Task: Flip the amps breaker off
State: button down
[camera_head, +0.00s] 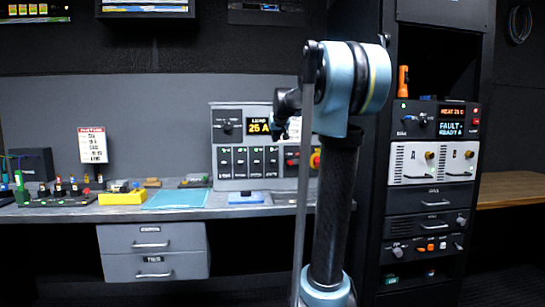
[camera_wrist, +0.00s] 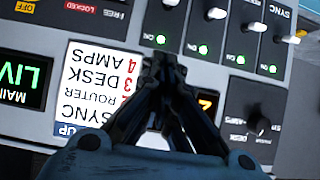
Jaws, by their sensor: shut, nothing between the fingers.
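The breaker panel (camera_head: 228,175) stands on the desk in the head view, with a row of breakers below a yellow "25 A" load display. The wrist view shows it upside down, with several white toggles and lit green lamps. The rightmost is labelled SYNC. A card (camera_wrist: 98,82) lists sync, router, desk and amps, with amps as number 4. The leftmost toggle (camera_wrist: 170,3) is cut by the top edge and its label is out of frame. My gripper (camera_head: 281,134) is shut and empty in front of the panel. In the wrist view its tips (camera_wrist: 163,62) overlap the area near the leftmost lamp; contact cannot be told.
A dark knob (camera_wrist: 257,122) and a small lit display sit beside my fingers on the panel. A blue pad (camera_head: 173,199) and yellow box (camera_head: 122,198) lie left on the desk. An equipment rack (camera_head: 432,200) stands close on the right of my arm.

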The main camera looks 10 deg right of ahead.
send_over(272, 161)
jog(key=w, duration=0.1)
jog(key=f, duration=0.5)
jog(key=shift+d+f, duration=0.15)
jog(key=shift+d, duration=0.15)
jog(key=f, duration=0.3)
jog(key=shift+s, duration=0.35)
jog(key=shift+s+f, duration=0.15)
jog(key=shift+f, duration=0.35)
jog(key=shift+s+a, duration=0.1)
jog(key=shift+a, duration=0.1)
